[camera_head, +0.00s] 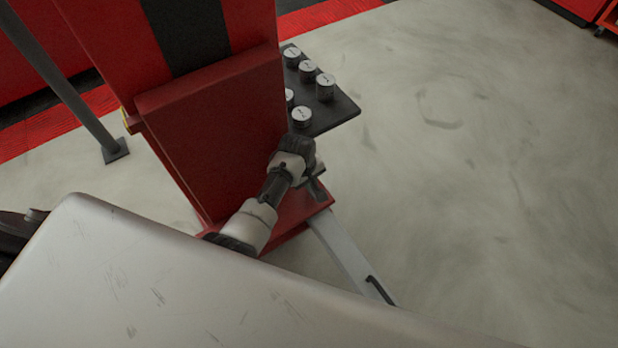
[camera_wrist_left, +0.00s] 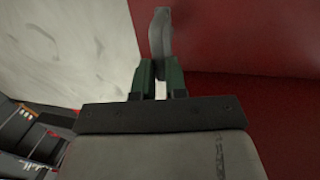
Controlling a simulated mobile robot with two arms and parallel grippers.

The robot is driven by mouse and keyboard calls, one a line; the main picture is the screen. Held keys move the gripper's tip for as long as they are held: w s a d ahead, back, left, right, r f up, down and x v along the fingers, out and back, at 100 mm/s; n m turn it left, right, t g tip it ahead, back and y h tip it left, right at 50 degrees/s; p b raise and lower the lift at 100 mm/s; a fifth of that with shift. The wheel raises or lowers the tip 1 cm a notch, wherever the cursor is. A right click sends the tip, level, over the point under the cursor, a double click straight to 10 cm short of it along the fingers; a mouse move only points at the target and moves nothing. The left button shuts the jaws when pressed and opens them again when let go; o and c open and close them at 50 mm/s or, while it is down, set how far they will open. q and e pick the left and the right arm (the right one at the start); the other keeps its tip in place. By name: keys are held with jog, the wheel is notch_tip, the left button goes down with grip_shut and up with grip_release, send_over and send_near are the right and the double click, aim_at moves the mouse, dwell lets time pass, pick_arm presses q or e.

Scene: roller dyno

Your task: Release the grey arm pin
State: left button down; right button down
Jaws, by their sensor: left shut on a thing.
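My left gripper (camera_head: 317,188) is at the lower right corner of the red column (camera_head: 215,140) in the camera_head view. In the left wrist view, its green fingers (camera_wrist_left: 160,68) are shut on an upright grey piece (camera_wrist_left: 160,32), which looks like the pin. The fingers hide its lower part. A long grey arm (camera_head: 345,252) runs from the red base, just below the gripper, toward the lower right. A thin dark handle-like part (camera_head: 378,288) sits near its visible end. My right gripper is not in view.
A dark shelf (camera_head: 345,112) with several round silver-topped weights stands just beyond the gripper. A dark post (camera_head: 75,95) stands at the left. Red wall and red floor strips lie behind. The pale floor (camera_head: 480,190) at the right is clear.

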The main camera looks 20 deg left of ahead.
pick_arm(q)
jog(key=shift+r, duration=0.65)
jog(key=shift+w+f, duration=0.15)
jog(key=c, duration=1.2)
grip_release()
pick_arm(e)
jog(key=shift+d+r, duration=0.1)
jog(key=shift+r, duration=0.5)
pick_arm(q)
jog(key=shift+o, duration=0.2)
